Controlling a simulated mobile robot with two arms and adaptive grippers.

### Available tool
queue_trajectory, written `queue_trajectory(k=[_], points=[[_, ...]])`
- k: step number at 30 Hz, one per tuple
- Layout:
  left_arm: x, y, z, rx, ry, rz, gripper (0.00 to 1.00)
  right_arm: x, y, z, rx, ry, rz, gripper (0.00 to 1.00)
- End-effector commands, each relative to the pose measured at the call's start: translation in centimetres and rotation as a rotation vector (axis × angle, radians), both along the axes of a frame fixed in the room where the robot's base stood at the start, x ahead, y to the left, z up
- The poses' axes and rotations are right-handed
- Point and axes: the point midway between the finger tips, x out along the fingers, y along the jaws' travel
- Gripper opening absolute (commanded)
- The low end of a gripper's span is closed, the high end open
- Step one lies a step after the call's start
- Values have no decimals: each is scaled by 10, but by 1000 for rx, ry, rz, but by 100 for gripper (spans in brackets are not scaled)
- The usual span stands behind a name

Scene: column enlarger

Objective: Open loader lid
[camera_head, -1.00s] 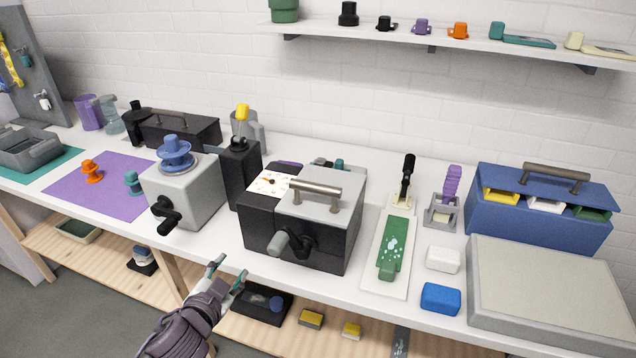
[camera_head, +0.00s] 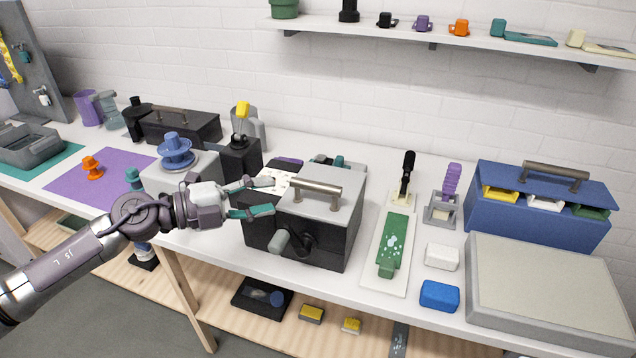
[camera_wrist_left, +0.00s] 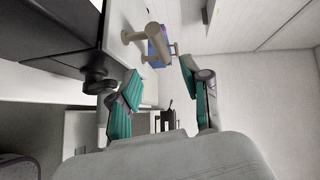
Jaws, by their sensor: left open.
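The loader (camera_head: 324,235) is a black box on the bench with a grey lid (camera_head: 330,210) that lies shut. A metal bar handle (camera_head: 316,189) stands on the lid; it also shows beyond my fingers in the left wrist view (camera_wrist_left: 156,42). A crank with a grey knob (camera_head: 280,242) is on the loader's front. My left gripper (camera_head: 272,196) is open and empty, just left of the handle and apart from it, fingers pointing at it. Its two teal-padded fingers show spread in the left wrist view (camera_wrist_left: 160,92). My right gripper is not in view.
A grey box with a blue knob (camera_head: 176,155) stands behind my left arm. A green paddle on a white board (camera_head: 394,245), a white block (camera_head: 442,257) and a blue block (camera_head: 440,296) lie to the right. A blue case (camera_head: 540,212) stands further right.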

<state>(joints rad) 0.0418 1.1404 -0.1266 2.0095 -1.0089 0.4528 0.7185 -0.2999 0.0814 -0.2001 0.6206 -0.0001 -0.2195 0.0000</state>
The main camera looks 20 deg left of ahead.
Motion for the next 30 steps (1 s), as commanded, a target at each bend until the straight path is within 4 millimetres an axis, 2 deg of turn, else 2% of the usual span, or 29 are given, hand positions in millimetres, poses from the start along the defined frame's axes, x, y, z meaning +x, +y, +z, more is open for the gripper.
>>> queue_trajectory(k=[1,7,15,21,30], points=[[5,-7,6,-3,-6,-3,48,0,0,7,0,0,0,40],[33,-37,2,-8,-5,0,48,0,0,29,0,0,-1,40],[66,-73,-9,-6,-3,-1,48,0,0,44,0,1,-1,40],[76,-84,-14,-3,-1,0,48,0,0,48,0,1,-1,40],[78,-86,-15,-2,-1,-1,48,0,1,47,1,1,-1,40]])
